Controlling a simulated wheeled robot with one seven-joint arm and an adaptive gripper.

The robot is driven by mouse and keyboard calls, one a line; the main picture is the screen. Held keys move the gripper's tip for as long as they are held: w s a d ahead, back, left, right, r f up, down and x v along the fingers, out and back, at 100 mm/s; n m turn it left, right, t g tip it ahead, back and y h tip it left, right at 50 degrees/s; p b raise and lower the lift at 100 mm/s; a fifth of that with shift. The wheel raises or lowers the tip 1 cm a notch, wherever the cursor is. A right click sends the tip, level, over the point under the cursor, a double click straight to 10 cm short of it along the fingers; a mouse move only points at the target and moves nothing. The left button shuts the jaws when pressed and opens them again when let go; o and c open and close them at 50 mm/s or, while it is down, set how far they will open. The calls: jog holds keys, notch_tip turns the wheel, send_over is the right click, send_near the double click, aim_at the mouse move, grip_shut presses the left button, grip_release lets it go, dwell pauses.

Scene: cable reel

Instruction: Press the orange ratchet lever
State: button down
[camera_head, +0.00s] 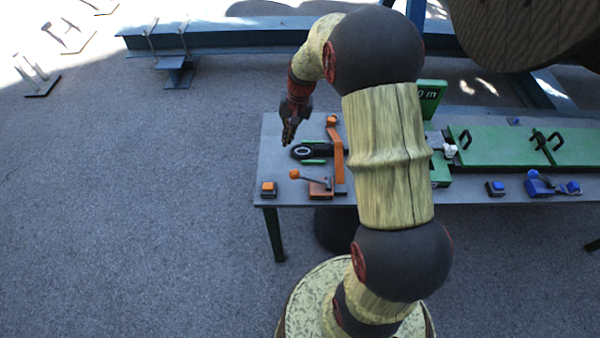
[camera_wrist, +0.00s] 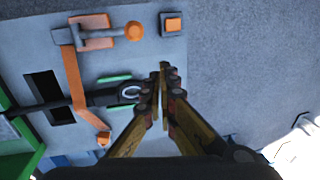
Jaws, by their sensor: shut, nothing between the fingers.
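A long orange lever (camera_head: 336,147) stands at the left end of the grey table (camera_head: 274,132), partly hidden by my arm. In the wrist view the orange lever (camera_wrist: 72,80) runs from beside an orange block to a small orange end (camera_wrist: 104,138). Beside it, a grey handle with an orange knob (camera_head: 295,174) sits on an orange block (camera_head: 320,188); the knob (camera_wrist: 135,30) also shows in the wrist view. My gripper (camera_head: 288,137) is shut and empty, pointing down over the table's left end. In the wrist view its fingertips (camera_wrist: 162,68) are apart from the lever.
A black ring-ended part (camera_head: 303,152) lies between green strips. An orange button box (camera_head: 268,188) is at the table's front left corner. Green panels (camera_head: 500,145) and blue fittings (camera_head: 540,185) lie to the right. Open floor (camera_head: 150,220) is at left.

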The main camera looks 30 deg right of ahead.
aim_at(293, 171)
jog(key=s+d+r+g, duration=0.1)
jog(key=s+r+g, duration=0.1)
jog(key=s+r, duration=0.1)
jog(key=shift+s+d+r, duration=0.35)
jog(key=shift+s+r, duration=0.05)
jog(key=shift+r, duration=0.45)
jog(key=shift+f, duration=0.1)
jog(key=f+b, duration=0.1)
jog(key=f, duration=0.3)
jog(key=a+f, duration=0.1)
jog(key=f, duration=0.4)
jog(key=s+a+f+b, duration=0.1)
jog(key=f, duration=0.3)
jog(key=shift+a+f+b, duration=0.25)
jog(key=shift+f+b, duration=0.1)
